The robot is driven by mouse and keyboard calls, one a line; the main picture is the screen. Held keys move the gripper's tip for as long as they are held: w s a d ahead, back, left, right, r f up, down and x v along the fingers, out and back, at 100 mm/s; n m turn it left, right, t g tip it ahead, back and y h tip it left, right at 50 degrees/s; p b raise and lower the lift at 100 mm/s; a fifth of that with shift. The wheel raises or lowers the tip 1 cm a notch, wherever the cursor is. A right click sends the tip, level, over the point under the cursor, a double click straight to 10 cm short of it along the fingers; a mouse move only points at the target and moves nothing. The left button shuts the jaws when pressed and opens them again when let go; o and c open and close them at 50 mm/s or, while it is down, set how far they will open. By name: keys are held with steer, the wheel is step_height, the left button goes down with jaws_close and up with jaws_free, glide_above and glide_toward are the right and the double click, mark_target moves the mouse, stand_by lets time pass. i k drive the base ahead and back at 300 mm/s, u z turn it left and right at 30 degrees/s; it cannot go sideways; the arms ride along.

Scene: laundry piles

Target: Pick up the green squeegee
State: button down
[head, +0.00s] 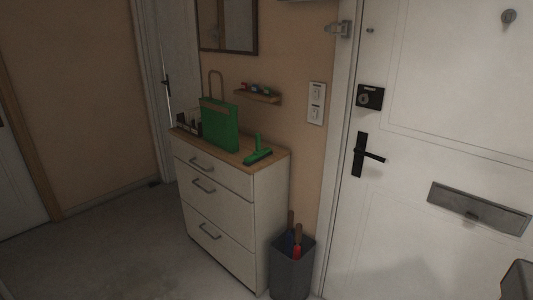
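The green squeegee (258,155) lies on the wooden top of a white chest of drawers (222,205), near its right end. Its wide head rests on the top, and its short handle points up. A larger green bag (220,127) with a tan loop handle stands to its left, a small gap apart. My gripper's fingers do not show. A grey shape cut off at the lower right corner may be part of my arm, but I cannot tell. Nothing is touching the squeegee.
A small wall shelf (258,96) with little items hangs above the chest, below a framed mirror or picture (228,25). A grey bin (291,272) with red and blue handles stands right of the chest. A white door (440,110) is at right. Floor (120,250) at left is clear.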

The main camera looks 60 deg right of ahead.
mark_target(258, 155)
steer(key=z, duration=5.05)
steer(key=i, duration=0.1)
steer(key=u, duration=3.3)
steer(key=k, duration=0.9)
steer(key=u, duration=0.15)
steer(key=i, duration=0.85)
